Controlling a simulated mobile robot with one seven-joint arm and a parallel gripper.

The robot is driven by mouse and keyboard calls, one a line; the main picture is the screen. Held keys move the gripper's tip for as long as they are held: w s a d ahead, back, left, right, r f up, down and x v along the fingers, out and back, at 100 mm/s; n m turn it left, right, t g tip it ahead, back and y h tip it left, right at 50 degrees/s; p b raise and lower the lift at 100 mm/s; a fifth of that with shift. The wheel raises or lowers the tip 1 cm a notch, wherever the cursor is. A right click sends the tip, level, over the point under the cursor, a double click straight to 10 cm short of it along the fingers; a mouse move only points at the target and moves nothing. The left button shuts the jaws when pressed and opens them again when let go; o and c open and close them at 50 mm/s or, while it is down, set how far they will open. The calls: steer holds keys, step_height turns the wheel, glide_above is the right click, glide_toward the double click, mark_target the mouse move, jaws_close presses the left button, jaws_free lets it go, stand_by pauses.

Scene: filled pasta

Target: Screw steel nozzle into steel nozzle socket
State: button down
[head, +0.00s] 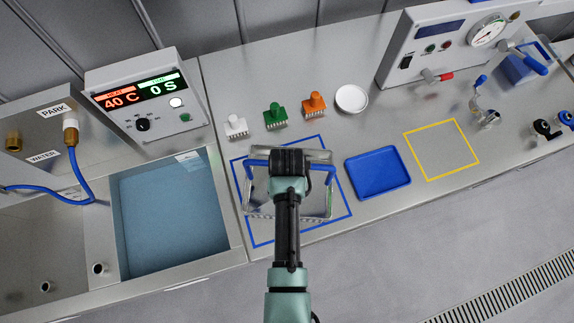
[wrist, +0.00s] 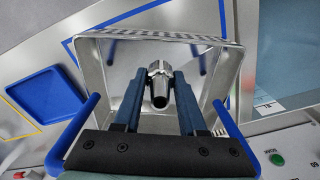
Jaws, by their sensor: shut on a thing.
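In the wrist view the dark blue fingers of my gripper (wrist: 158,76) are closed on a small steel nozzle (wrist: 158,68), a tapered metal piece with a dark round opening. The nozzle sits between the fingers, above the inside of a steel basket with blue handles (wrist: 228,75). In the head view my gripper (head: 288,160) is over this basket (head: 318,205), and my wrist hides the nozzle. I cannot identify the steel nozzle socket for sure; a steel fitting with a blue lever (head: 483,103) stands at the right.
The basket stands inside a blue outline (head: 340,183). A blue tray (head: 377,172) and an empty yellow outline (head: 441,150) lie to its right. White (head: 236,126), green (head: 275,115) and orange (head: 314,104) pronged tools and a white dish (head: 351,99) stand behind. A water bath (head: 170,215) is left.

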steer(key=shift+r+p, duration=1.85)
steer(key=shift+r, duration=0.2)
steer(key=shift+f+b, duration=0.15)
steer(key=shift+b, duration=0.15)
steer(key=f+b, duration=0.1)
steer(key=b, duration=0.2)
steer(key=shift+w, duration=0.4)
steer(key=w+f+n+b, duration=0.1)
steer(key=b, duration=0.8)
steer(key=shift+f, duration=0.1)
steer(key=shift+b, duration=0.8)
steer(key=shift+r+b, duration=0.2)
steer(key=shift+b, duration=0.5)
steer(key=shift+s+r, duration=0.1)
